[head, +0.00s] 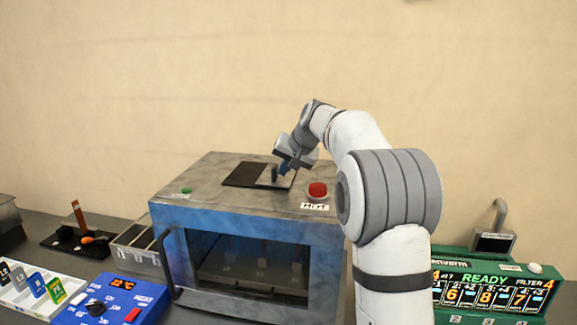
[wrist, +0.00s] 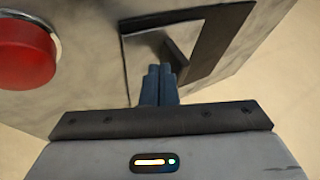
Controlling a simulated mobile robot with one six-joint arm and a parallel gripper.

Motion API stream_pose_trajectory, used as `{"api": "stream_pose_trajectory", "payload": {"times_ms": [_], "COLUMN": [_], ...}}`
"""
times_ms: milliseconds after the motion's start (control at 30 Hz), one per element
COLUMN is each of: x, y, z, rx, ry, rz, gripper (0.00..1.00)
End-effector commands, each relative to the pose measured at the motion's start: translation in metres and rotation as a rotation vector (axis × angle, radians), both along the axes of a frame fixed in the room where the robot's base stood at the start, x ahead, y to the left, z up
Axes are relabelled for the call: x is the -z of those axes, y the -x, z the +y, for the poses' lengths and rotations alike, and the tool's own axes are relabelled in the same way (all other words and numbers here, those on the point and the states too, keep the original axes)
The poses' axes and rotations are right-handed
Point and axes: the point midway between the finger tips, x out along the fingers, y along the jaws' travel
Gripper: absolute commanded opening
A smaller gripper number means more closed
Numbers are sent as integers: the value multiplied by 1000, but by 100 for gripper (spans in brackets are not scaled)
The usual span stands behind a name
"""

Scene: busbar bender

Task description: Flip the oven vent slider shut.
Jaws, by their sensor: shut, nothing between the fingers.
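The oven (head: 250,220) is a blue-grey box with a vent on its top. The vent's dark frame (head: 242,175) shows on the oven top, and also in the wrist view (wrist: 227,30). The light metal slider plate (wrist: 140,50) lies in the frame with an upright dark tab (wrist: 178,48). In the head view the plate (head: 268,182) sits at the right part of the frame, with dark area to its left. My gripper (head: 285,168) is shut and empty. Its fingertips (wrist: 159,70) are close to the tab; I cannot tell whether they touch it.
A red button (head: 318,189) stands on the oven top right of the vent, close to my gripper. A green button (head: 186,190) is at the left. A blue control box (head: 120,300) and a green display unit (head: 490,285) flank the oven.

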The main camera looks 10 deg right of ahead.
Motion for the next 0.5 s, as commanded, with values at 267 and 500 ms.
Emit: {"api": "stream_pose_trajectory", "payload": {"times_ms": [267, 500], "x": [0, -3], "y": [-1, -13], "z": [5, 57], "rx": [-2, -10], "ry": [0, 0], "rz": [0, 0], "gripper": [0, 0]}}
